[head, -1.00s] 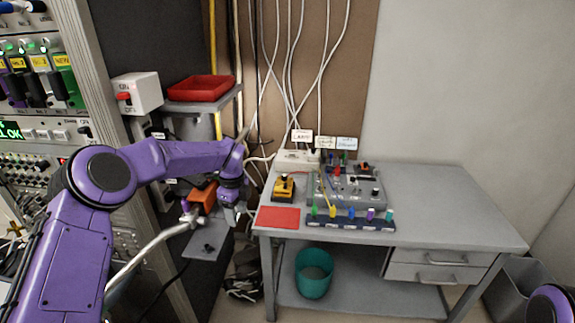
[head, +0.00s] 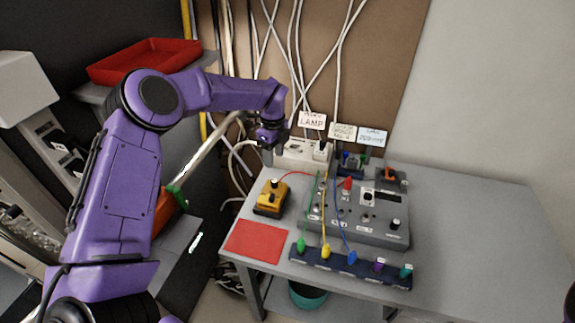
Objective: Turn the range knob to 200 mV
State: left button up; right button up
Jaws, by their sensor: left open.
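A grey instrument box (head: 345,228) stands on the table, with several knobs and switches on its sloped top. A black knob (head: 395,224) sits at its right front. A small yellow unit (head: 265,202) with a black knob (head: 272,184) stands left of it, with a red wire leading right. The markings are too small to read, so I cannot tell which knob is the range knob or its setting. My left gripper (head: 268,152) is open, points down near the table's back left edge, and stands apart from the yellow unit and the box. My right gripper is out of view.
A red mat (head: 256,241) lies at the front left of the table. A dark strip (head: 325,262) with coloured plugs runs along the front. A white power strip (head: 290,153) and label signs (head: 342,131) stand behind. The table (head: 480,225) is clear on the right.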

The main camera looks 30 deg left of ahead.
pick_arm(q)
jog(key=p, duration=0.3)
send_over(275, 180)
jog(key=s, duration=0.1)
notch_tip(275, 180, down, 6)
jog(key=shift+s+r, duration=0.1)
jog(key=shift+r, duration=0.05)
jog(key=f, duration=0.2)
jog(key=w+f, duration=0.1)
jog(key=f, duration=0.1)
jog(key=shift+w+f+p, duration=0.1)
jog(key=shift+p, duration=0.2)
jog(key=shift+f, duration=0.1)
jog(key=shift+s, duration=0.35)
jog(key=shift+w, duration=0.1)
grip_shut()
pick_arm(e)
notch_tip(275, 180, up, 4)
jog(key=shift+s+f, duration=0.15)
